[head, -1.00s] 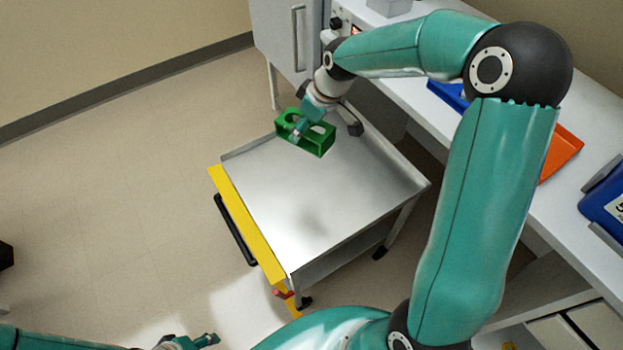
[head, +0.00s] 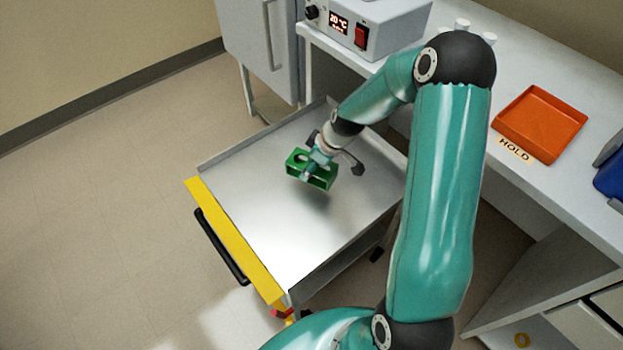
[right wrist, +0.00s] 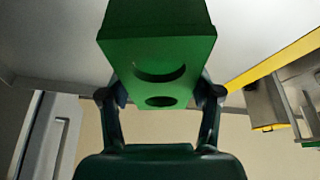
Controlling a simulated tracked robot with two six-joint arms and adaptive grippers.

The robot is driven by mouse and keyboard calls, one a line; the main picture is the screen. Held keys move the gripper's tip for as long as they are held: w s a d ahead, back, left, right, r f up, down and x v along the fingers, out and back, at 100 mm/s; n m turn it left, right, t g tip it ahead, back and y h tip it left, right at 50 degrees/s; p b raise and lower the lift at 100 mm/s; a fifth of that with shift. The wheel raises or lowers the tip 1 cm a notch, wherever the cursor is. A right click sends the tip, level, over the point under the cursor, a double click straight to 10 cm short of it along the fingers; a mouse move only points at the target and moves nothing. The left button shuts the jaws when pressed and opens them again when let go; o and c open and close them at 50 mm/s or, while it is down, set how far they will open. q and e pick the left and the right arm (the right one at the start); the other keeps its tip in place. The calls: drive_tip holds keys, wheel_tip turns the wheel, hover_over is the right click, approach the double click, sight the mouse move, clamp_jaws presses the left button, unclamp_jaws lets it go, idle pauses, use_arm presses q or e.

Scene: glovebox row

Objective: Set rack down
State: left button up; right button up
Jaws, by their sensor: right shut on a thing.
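The green rack (head: 296,167), a block with round holes, is in my right gripper (head: 317,166) over the far half of the steel cart top (head: 265,225). A soft shadow lies just below it on the metal; I cannot tell whether the rack touches the surface. In the right wrist view, the two fingers of my right gripper (right wrist: 158,94) are shut on opposite sides of the rack (right wrist: 155,50), and two of its holes face the camera. My left gripper is not in view.
The cart has raised rims, a yellow front edge (head: 232,240) and a black handle (head: 220,247). The bench on the right holds an orange tray (head: 541,122) by a HOLD label and a heater box (head: 365,28) with a red switch. The near cart top is clear.

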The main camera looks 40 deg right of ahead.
wheel_tip(320, 180, down, 6)
drive_tip(key=shift+f+b, duration=0.1)
drive_tip(key=shift+b, duration=0.75)
drive_tip(key=o, duration=1.2)
drive_tip(key=shift+o, duration=0.2)
drive_tip(key=shift+r, duration=0.3)
drive_tip(key=p+v, duration=0.1)
drive_tip(key=v, duration=1)
drive_tip(key=shift+s+r, duration=0.25)
drive_tip(key=shift+s, duration=0.05)
